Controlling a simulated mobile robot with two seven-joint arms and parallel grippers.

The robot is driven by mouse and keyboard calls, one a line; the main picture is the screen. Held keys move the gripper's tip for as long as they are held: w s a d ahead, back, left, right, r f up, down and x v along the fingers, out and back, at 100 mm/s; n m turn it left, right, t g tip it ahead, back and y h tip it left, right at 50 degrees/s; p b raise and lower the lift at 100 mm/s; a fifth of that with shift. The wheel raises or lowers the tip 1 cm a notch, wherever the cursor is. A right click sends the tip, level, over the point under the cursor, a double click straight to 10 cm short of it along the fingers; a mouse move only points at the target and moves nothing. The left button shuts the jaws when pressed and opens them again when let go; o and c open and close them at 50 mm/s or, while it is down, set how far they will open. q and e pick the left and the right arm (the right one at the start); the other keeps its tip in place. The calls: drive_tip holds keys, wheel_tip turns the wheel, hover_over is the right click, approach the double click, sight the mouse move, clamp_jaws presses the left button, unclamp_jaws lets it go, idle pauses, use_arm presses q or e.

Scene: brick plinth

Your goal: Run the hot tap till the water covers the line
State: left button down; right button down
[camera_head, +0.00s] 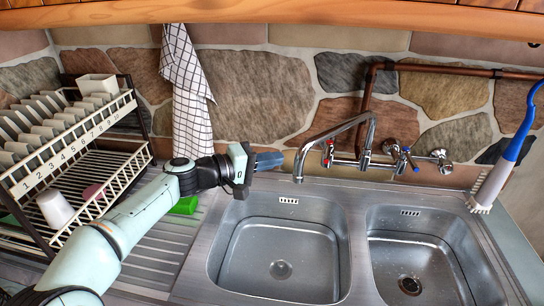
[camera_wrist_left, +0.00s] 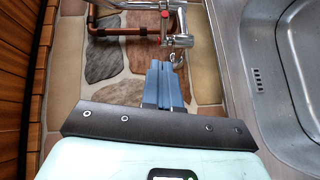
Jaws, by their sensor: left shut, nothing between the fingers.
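My left gripper (camera_head: 272,160) is shut and empty, held near the back left corner of the left basin (camera_head: 222,235). Its closed blue fingers (camera_wrist_left: 164,86) point towards the tap in the left wrist view. The hot tap, a chrome handle with a red mark (camera_head: 328,153), is to the right of the fingers, apart from them; it also shows in the wrist view (camera_wrist_left: 164,16). I see no water stream or standing water, and cannot make out a line in the basin. My right gripper is not in view.
A blue-marked tap (camera_head: 404,160) is right of the spout. The right basin (camera_head: 455,245) is empty. A dish rack (camera_head: 130,108) stands left, a checked towel (camera_head: 188,95) hangs behind, a green item (camera_head: 185,205) lies below my arm, and a blue-handled brush (camera_head: 512,148) is far right.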

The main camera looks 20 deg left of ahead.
use_arm(q)
drive_tip(key=p, duration=0.2)
approach(328, 153)
drive_tip(key=w, duration=0.2)
drive_tip(key=d, duration=0.2)
drive_tip(key=d+f, duration=0.1)
drive_tip(key=shift+w+d, duration=0.1)
drive_tip(key=shift+w, duration=0.2)
drive_tip(key=d+b, duration=0.2)
drive_tip(key=shift+s+d+f, duration=0.15)
drive_tip(key=shift+s+d, duration=0.1)
